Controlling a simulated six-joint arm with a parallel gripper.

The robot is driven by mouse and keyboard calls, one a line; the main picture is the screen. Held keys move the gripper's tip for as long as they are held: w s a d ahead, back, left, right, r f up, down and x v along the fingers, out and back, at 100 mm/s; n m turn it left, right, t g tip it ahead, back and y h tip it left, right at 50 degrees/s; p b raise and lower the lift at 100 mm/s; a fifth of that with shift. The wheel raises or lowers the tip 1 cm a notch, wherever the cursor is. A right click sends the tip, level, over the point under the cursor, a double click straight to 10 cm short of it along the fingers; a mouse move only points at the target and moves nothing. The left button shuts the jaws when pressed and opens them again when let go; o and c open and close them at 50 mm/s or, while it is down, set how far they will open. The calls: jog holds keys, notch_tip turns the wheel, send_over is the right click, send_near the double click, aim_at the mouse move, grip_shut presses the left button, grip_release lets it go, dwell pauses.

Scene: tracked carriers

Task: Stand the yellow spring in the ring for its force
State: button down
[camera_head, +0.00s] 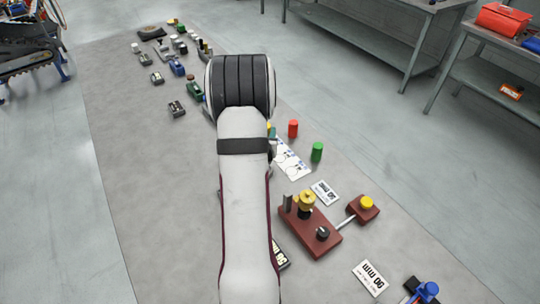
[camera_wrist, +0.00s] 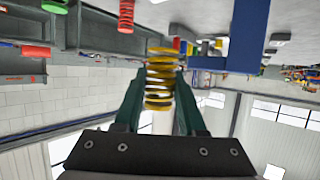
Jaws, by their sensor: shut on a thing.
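My gripper (camera_wrist: 160,85) is shut on the yellow spring (camera_wrist: 160,80), which stands between its two dark green fingers in the wrist view. In the head view my own arm hides most of the gripper; only a small bit of yellow and teal shows beside the arm. A white card with printed rings (camera_head: 292,162) lies on the grey floor mat just right of my arm, partly covered by it. Which ring is for which force is too small to read. I cannot tell how high the spring is above the card.
A label card (camera_head: 325,193) and a dark red fixture (camera_head: 312,232) with yellow knobs are nearer. Another label (camera_head: 370,278) lies front right. Small blocks (camera_head: 177,108) are scattered at the far left.

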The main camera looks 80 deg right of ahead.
jog(key=s+d+r+n+t, duration=0.2)
jog(key=s+d+t, duration=0.1)
jog(key=d, duration=0.1)
jog(key=s+a+f+n+t+y, duration=0.1)
jog(key=s+a+n+t+y, duration=0.15)
jog(key=s, duration=0.25)
jog(key=s+a+f+n+t+y, duration=0.2)
jog(key=s+n+t, duration=0.1)
jog(key=s, duration=0.3)
send_over(280, 158)
jog(key=shift+h, duration=0.35)
jog(key=f, duration=0.6)
jog(key=shift+s+a, duration=0.15)
jog(key=shift+a, duration=0.05)
jog(key=shift+w+d+f, duration=0.1)
jog(key=shift+f, duration=1)
jog(key=shift+w+f, duration=0.1)
jog(key=shift+f, duration=0.95)
jog(key=shift+f, duration=0.1)
jog(key=c, duration=0.5)
grip_release()
